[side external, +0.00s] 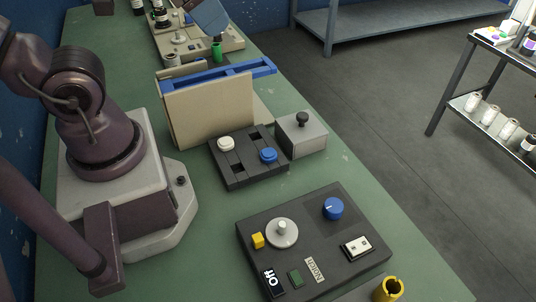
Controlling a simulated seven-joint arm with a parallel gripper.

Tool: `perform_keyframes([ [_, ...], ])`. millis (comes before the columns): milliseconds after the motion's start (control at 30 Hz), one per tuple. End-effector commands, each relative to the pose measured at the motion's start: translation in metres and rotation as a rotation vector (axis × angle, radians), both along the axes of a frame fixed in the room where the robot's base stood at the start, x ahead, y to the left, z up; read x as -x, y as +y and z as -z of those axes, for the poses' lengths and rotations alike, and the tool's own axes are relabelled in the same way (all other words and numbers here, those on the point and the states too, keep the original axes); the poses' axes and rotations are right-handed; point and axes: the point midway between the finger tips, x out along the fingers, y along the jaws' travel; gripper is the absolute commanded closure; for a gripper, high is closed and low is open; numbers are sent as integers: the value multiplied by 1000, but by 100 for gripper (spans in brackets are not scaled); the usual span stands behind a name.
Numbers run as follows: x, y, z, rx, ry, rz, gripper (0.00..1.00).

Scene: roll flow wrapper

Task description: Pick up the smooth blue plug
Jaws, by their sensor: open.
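A blue round-topped piece (268,155) sits on a dark slotted block (240,180) in the middle of the table. It looks smooth, but it is too small here to be sure of its surface. A similar white piece (226,144) sits to its left on the same block. A second blue round piece, a knob with a white mark (333,208), is on the dark control panel (270,225) nearer the camera. My gripper's fingers cannot be made out in this view. Nothing of mine touches either blue piece.
A tan upright board with a blue frame (215,105) stands just behind the slotted block. A grey box with a black knob (302,135) is to its right. The panel carries a grey disc (282,232) and switches. A yellow cup (388,289) stands at the front edge.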

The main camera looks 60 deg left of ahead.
Motion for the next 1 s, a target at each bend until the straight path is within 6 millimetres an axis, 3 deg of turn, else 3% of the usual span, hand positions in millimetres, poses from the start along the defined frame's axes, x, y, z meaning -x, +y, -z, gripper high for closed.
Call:
perform_keyframes([
  [167, -1, -1, 3, 0, 14, 4, 30],
  [267, -5, -2, 15, 2, 78, 9, 30],
  [467, -27, -4, 60, 23, 293, 2, 30],
  [700, -58, -4, 130, 44, 493, -76, 30],
  [900, -77, 0, 183, 43, 568, -165, 30],
  [1000, -86, 3, 197, 46, 560, -207, 30],
])
